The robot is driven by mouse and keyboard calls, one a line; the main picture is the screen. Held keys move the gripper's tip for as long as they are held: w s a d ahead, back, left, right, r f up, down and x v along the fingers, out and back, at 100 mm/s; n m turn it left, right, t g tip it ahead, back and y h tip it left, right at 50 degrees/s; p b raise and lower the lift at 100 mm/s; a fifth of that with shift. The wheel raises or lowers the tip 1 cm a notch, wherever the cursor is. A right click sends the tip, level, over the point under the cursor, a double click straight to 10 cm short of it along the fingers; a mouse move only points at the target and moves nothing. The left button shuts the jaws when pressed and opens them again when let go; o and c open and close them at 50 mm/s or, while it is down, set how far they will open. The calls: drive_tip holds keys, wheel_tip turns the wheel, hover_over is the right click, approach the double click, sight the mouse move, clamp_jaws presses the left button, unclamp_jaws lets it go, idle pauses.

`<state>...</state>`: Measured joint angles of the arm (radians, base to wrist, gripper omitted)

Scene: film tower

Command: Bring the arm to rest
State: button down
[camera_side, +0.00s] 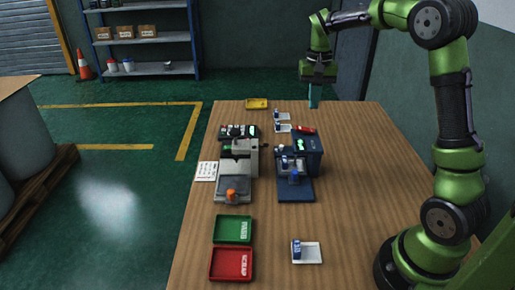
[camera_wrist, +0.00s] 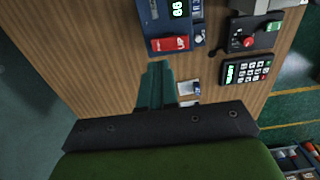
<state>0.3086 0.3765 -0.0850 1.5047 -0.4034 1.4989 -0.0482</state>
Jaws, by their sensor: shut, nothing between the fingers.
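My gripper (camera_side: 313,103) hangs over the far end of the wooden table (camera_side: 353,165), pointing down. My arm is green and black and arches over from the right side of the side view. In the wrist view the teal fingers of my gripper (camera_wrist: 154,70) are together with nothing between them, above bare wood. My gripper is apart from the devices and trays on the table.
Two devices, a grey one (camera_side: 233,185) and a blue one (camera_side: 297,190), stand mid-table. A green tray (camera_side: 232,229) and a red tray (camera_side: 231,265) lie at the near end. The table's right side is clear.

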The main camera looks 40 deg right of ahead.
drive_tip(key=shift+w+f, duration=0.1)
drive_tip(key=shift+f, duration=0.1)
drive_tip(key=shift+s+a+f, duration=0.35)
drive_tip(key=shift+s+f, duration=0.05)
drive_tip(key=shift+f, duration=0.05)
drive_tip(key=s+a+r+n+t+y, duration=0.1)
drive_tip(key=s+a+r+n+t, duration=0.1)
drive_tip(key=s+a, duration=0.6)
drive_tip(key=s+a+r+n+t+y, duration=0.1)
drive_tip(key=s+a+r+n+t, duration=0.2)
drive_tip(key=s+a, duration=0.6)
drive_tip(key=shift+a+r+t, duration=0.6)
drive_tip(key=shift+a+t, duration=0.3)
drive_tip(key=shift+t, duration=0.2)
